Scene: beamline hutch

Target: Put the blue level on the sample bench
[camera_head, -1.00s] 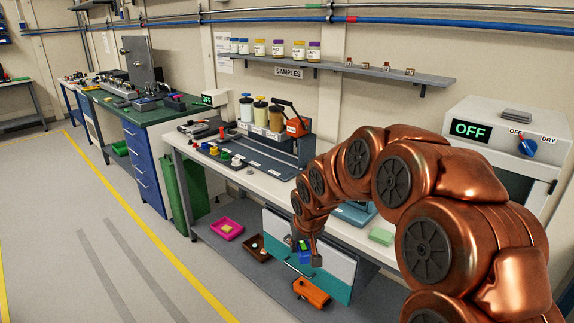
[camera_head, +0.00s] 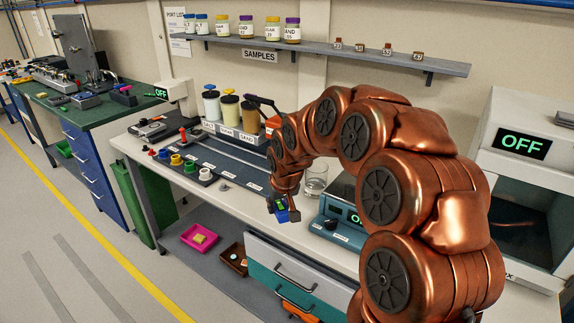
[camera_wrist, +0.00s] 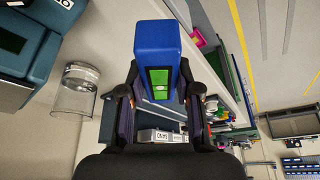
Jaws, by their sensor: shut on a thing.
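The blue level (camera_head: 290,212), a blue block with a green window, is held in my gripper (camera_head: 282,200). The wrist view shows the level (camera_wrist: 157,40) between the two dark fingers (camera_wrist: 158,108), which are shut on it. In the head view it hangs by the front edge of the white-topped sample bench (camera_head: 235,196), at about the height of the top. I cannot tell whether it is over the bench or just in front of it. My arm hides part of the bench behind it.
A glass beaker (camera_head: 316,181) and a teal instrument (camera_head: 336,228) stand right of the gripper. Left are a dark tray with coloured knobs (camera_head: 205,174) and a rack of jars (camera_head: 230,115). Drawers (camera_head: 290,272) are below. Some bare white top shows near the front edge.

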